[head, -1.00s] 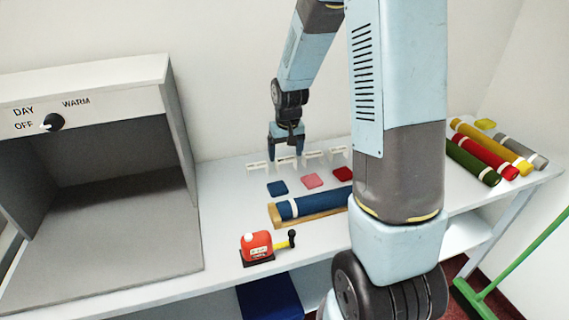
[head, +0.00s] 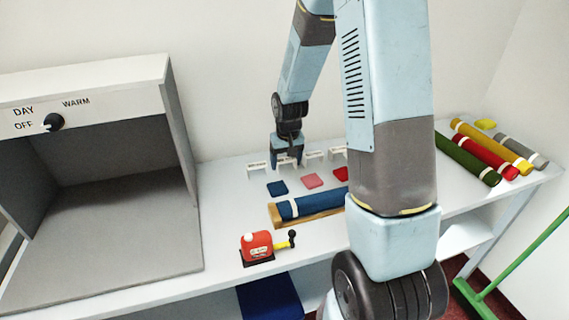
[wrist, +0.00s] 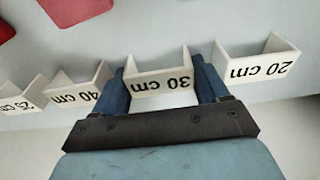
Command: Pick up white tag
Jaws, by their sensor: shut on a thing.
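Several white folded tags stand in a row at the back of the counter. The white 30 cm tag (wrist: 160,84) sits between the two blue fingers of my gripper (wrist: 162,88) in the wrist view, and the fingers are shut on it. In the head view my gripper (head: 288,158) points down at this tag, second from the left and partly hidden. The 20 cm tag (wrist: 257,66) stands right of it in the wrist view, and the 40 cm tag (wrist: 75,92) on the left. I cannot tell whether the held tag touches the counter.
Blue (head: 277,188), pink (head: 312,181) and red (head: 341,174) swatches lie before the tags. A blue roll (head: 312,204), a red device (head: 256,246), a grey light booth (head: 100,200) and several rolls (head: 490,150) share the counter (head: 225,235).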

